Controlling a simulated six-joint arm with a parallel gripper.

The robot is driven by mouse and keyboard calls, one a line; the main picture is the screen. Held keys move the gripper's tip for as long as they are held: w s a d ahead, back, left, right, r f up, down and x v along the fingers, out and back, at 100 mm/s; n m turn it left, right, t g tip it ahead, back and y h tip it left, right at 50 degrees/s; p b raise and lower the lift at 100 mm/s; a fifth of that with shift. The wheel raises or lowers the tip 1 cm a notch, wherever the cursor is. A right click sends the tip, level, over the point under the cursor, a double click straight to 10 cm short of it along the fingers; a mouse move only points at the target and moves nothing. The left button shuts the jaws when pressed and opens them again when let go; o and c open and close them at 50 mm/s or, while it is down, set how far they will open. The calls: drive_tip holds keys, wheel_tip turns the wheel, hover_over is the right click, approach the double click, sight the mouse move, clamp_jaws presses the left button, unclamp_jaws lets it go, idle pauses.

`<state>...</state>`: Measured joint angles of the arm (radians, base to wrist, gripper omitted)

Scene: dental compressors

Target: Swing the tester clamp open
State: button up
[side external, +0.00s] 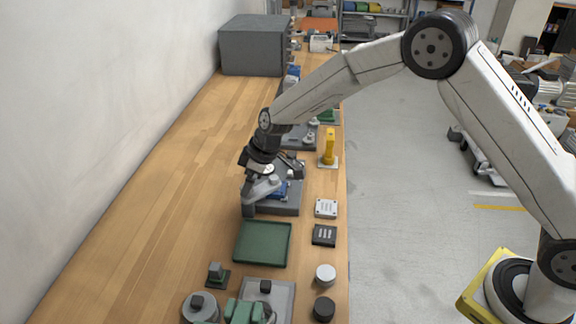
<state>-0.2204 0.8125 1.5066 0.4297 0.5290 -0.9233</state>
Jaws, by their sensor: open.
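A grey tester fixture (278,209) with a blue part (282,189) on it stands on the wooden bench near the middle of the picture. My gripper (270,180) is low over this fixture, pointing down at it, with open jaws. The gripper and wrist cover much of the fixture's top and left side. The clamp is not clearly told apart from the gripper at this size, so its angle and any contact with the fingers cannot be made out.
A yellow upright piece (329,147) stands close right of the fixture. A white block (326,208) and a black block (324,235) lie nearer. A green tray (262,244) is in front. A grey box (254,46) stands far back. The bench's left side is clear.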

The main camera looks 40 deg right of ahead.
drive_tip(key=shift+x, duration=0.8)
clamp_jaws()
